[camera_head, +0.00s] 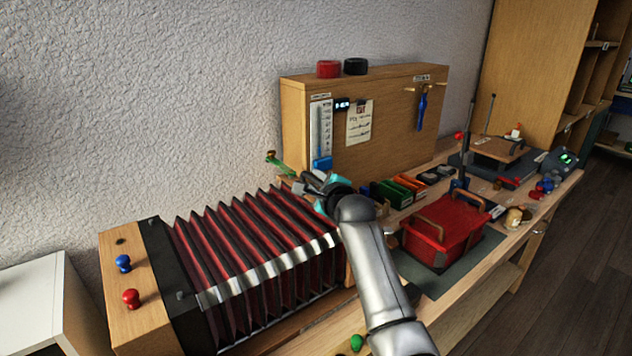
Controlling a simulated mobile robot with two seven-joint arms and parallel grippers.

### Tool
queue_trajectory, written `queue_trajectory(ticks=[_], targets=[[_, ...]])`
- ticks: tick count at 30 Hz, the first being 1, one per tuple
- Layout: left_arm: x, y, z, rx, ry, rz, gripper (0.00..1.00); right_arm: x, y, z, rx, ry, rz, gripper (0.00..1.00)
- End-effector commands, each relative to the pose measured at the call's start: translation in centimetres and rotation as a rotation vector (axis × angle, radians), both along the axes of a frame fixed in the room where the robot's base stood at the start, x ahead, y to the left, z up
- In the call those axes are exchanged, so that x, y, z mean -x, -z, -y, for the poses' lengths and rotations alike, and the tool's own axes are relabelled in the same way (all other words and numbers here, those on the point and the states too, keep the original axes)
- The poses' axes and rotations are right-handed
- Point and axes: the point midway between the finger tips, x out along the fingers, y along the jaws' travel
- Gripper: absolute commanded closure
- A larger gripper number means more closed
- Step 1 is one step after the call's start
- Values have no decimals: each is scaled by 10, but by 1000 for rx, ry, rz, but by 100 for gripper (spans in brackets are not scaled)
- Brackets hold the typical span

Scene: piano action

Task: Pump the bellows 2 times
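The bellows (238,291) lies along the bench on the left, with dark red and black folds, a silver strip along its upper edge and a wooden end board (134,309) at its left. The folds are spread apart. The end board carries a blue knob (123,263) and a red knob (131,299). My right gripper (312,185) is at the far right end of the bellows, its arm reaching in from the bottom. The arm hides most of that end, so I cannot tell if the fingers touch anything. My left gripper is out of view.
A wooden back panel (395,130) stands behind the bench with a gauge, a paper and a hanging blue tool. A red box (425,240) with wooden handles sits on a dark mat right of my arm. Several small parts crowd the bench behind it.

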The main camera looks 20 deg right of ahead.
Motion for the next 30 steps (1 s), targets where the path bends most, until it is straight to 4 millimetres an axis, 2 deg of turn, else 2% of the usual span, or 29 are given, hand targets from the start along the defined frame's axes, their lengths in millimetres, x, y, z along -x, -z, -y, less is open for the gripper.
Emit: queue_trajectory(ticks=[1,7,30], targets=[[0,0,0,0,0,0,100,0,0,0,0,0,0,78],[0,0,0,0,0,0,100,0,0,0,0,0,0,100],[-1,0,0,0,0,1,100,0,0,0,0,-1,-1,100]])
